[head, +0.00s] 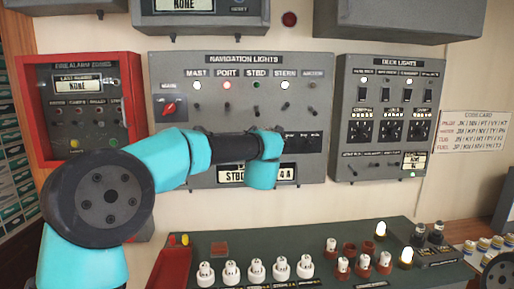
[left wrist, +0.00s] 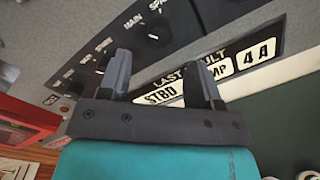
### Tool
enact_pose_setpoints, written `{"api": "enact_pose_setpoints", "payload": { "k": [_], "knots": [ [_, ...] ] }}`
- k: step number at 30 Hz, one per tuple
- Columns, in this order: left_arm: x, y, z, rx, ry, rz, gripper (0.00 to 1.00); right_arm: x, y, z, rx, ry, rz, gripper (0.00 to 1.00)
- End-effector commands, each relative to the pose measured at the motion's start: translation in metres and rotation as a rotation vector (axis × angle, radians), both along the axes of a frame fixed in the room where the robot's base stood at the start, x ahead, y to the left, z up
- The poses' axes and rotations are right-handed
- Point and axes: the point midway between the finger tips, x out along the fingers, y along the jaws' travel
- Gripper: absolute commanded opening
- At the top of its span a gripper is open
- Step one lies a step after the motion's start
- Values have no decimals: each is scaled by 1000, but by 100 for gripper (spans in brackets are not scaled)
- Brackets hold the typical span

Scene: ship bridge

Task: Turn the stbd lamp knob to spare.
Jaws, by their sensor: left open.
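The grey navigation lights panel (head: 317,100) has columns labelled mast, port, stbd, stern and a last one. The stbd column has a dark greenish lamp (head: 256,85) and a small dark switch (head: 256,107) under it. My left arm covers the lower middle of this panel, so I cannot make out the stbd lamp knob there. In the left wrist view, a dark knob (left wrist: 158,12) sits by main and spare labels; I cannot tell which lamp it serves. My left gripper (left wrist: 160,62) is open and empty, its fingers near the panel face. My right gripper is not in view.
A fault plate (left wrist: 250,52) reading stbd and 4A is close to the left fingers. A red fire alarm box (head: 30,110) is at left, a deck lights panel (head: 390,75) at right. Below is a green console (head: 315,240) with several white bulbs.

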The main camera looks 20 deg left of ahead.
Motion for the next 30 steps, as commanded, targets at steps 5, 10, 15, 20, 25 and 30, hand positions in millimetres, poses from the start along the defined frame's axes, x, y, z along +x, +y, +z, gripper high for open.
{"api": "enact_pose_setpoints", "payload": {
  "k": [5, 10, 15, 20, 25, 30],
  "knots": [
    [28, 10, -1, -1, 0, 3, 58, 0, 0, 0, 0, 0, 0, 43],
    [47, 15, 0, -2, 0, 2, 58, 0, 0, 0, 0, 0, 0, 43],
    [54, 18, 0, 0, -1, 1, 58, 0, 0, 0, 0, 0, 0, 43],
    [55, 18, 0, 0, 0, 0, 58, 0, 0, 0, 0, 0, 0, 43],
    [55, 18, 0, 0, 0, 0, 53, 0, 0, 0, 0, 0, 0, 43],
    [55, 18, 0, 0, 0, 0, 37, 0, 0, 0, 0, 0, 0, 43]
  ]
}}
